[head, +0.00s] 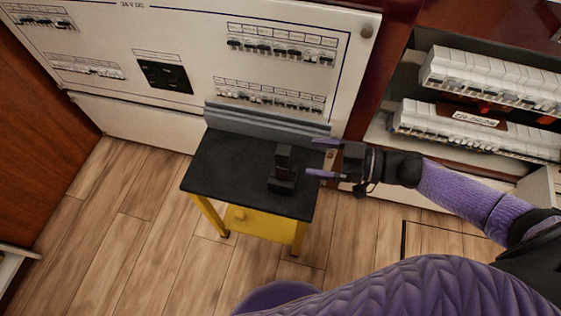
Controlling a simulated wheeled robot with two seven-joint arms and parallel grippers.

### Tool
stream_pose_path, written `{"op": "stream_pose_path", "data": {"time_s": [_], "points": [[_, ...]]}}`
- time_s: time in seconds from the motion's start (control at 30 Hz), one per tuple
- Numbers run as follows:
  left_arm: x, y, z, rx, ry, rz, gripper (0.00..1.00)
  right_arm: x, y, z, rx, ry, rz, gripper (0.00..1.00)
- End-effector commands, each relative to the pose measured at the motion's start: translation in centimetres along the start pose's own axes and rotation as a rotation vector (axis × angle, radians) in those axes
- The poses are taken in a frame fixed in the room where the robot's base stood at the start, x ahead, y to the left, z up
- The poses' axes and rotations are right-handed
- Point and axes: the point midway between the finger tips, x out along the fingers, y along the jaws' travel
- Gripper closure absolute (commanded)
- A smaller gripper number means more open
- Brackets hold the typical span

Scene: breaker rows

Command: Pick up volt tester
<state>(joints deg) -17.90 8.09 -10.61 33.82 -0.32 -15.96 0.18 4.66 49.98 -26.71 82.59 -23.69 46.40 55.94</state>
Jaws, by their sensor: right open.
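A small dark device that looks like the volt tester (283,158) stands upright in a black holder or base (282,183) on the right part of a small black-topped table (220,170). Its fine details are too dark to make out. My right gripper (314,158) is just to the right of the tester, over the table's right edge. Its two purple fingers are spread apart and point left toward the tester, with a gap between them and it. Nothing is between the fingers. My left gripper is not in view.
The table has yellow legs and a grey raised back edge (265,122). Behind it stands a white breaker panel (190,40) with rows of switches. An open cabinet with white breaker rows (490,80) is at the right. Wooden floor (120,200) is clear at left.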

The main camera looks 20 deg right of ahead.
Motion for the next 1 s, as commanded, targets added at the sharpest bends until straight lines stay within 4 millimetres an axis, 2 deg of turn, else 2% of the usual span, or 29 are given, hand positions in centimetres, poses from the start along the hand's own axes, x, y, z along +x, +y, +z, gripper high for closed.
{"op": "stream_pose_path", "data": {"time_s": [0.03,0.17,0.3,0.4,0.67,1.0], "points": [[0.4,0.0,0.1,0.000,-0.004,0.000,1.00,1.0,0.1,0.2,0.001,0.004,0.002,0.15],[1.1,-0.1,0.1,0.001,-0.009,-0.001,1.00,2.9,0.2,0.3,0.001,0.002,0.004,0.15],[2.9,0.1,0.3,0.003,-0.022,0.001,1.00,5.9,0.7,0.8,0.001,0.002,0.007,0.15],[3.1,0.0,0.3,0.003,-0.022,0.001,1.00,7.3,0.7,0.5,0.001,0.001,0.007,0.15],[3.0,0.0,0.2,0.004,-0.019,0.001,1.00,7.7,0.7,0.2,0.002,0.000,0.010,0.17],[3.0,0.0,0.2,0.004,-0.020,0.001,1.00,7.6,0.7,0.2,0.001,-0.001,0.010,0.89]]}}
